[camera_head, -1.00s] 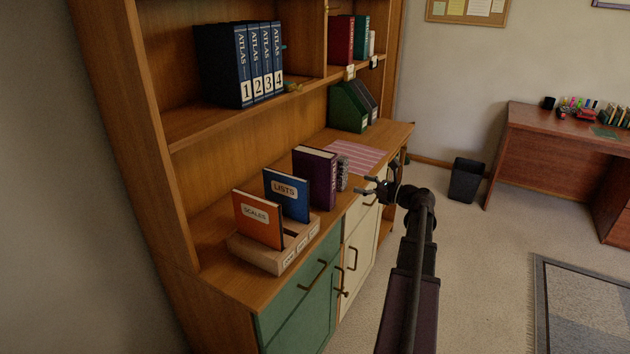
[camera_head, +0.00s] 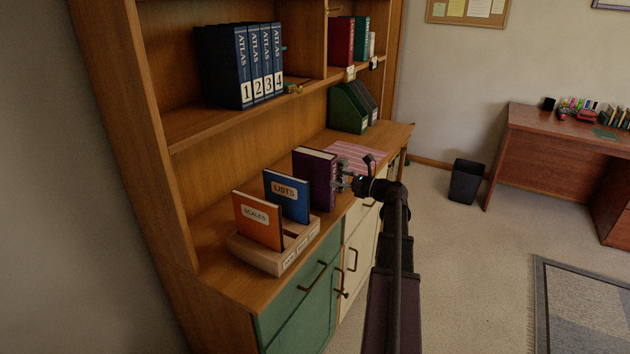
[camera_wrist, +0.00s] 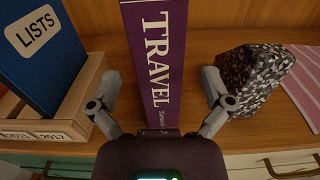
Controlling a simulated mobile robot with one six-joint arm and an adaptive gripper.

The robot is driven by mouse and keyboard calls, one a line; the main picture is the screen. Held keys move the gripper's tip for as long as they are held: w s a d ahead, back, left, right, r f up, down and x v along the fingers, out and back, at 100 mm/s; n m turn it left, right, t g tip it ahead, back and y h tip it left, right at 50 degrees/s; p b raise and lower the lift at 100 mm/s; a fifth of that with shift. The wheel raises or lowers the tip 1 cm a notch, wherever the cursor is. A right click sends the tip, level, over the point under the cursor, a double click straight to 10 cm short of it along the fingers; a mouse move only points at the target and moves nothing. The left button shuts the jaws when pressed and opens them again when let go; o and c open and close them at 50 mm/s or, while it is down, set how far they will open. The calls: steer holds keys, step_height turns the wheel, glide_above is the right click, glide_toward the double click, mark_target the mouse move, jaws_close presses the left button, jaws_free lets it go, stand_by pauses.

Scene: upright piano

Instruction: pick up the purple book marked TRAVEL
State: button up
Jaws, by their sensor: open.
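The purple book marked TRAVEL (camera_head: 312,178) stands upright on the cabinet's wooden top. In the wrist view its spine (camera_wrist: 156,60) faces me, and its top runs out of the picture. My gripper (camera_head: 345,174) is at the spine side of the book. In the wrist view my gripper (camera_wrist: 159,82) is open, with one finger on each side of the spine and a visible gap on both sides. The spine's lower end is partly hidden by my gripper's body. I cannot tell how deep the fingers reach along the covers.
A speckled stone block (camera_wrist: 258,78) stands just right of the right finger. To the left, a wooden holder (camera_head: 268,256) carries the blue LISTS book (camera_head: 287,195) and the orange SCALES book (camera_head: 258,219). A pink striped mat (camera_head: 362,157) lies beyond. The upper shelf (camera_head: 190,124) overhangs behind.

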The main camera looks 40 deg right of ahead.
mark_target(323, 174)
steer(key=shift+w+a, duration=0.1)
steer(key=shift+w, duration=0.1)
steer(key=shift+w, duration=0.1)
steer(key=shift+x, duration=2.55)
steer(key=c, duration=1.2)
